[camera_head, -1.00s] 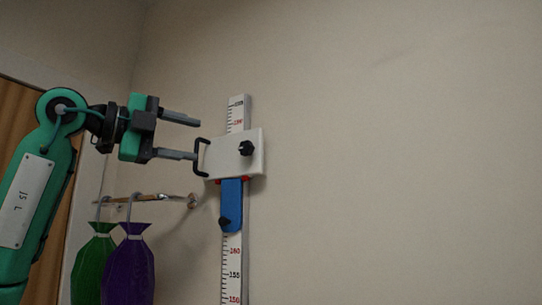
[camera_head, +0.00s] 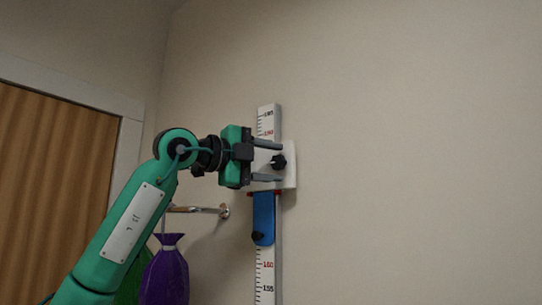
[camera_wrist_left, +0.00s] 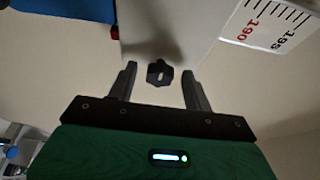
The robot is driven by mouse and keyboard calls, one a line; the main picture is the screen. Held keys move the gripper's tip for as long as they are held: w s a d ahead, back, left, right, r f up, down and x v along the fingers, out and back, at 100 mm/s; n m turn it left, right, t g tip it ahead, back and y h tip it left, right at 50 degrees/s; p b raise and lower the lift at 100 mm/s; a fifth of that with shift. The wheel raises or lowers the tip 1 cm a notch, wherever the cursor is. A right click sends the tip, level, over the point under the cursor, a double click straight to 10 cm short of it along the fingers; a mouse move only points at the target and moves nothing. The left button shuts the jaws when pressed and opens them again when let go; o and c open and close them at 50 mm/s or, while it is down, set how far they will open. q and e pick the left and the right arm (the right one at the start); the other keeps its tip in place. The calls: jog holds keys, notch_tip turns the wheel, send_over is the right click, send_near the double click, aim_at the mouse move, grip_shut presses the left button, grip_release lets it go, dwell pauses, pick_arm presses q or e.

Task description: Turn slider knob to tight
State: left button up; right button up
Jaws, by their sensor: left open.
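A white slider plate (camera_head: 290,181) sits on a vertical measuring scale (camera_head: 265,278) on the wall. A black slider knob (camera_head: 278,161) is on the plate; in the left wrist view the knob (camera_wrist_left: 159,73) lies centred between the fingertips, just beyond them. My left gripper (camera_head: 275,162) is open, its fingers in front of the plate, one above and one below the knob. I cannot tell whether they touch it. The gripper also shows in the left wrist view (camera_wrist_left: 158,78). The plate's handle is hidden behind my gripper. My right gripper is not in view.
A purple bag (camera_head: 168,270) and a partly hidden green bag hang from a wall rail (camera_head: 197,210) at left. The wall to the right is clear.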

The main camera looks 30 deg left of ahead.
pick_arm(q)
jog(key=shift+w+d, duration=0.15)
jog(key=shift+w, duration=0.05)
jog(key=shift+s, duration=0.1)
jog(key=c, duration=1)
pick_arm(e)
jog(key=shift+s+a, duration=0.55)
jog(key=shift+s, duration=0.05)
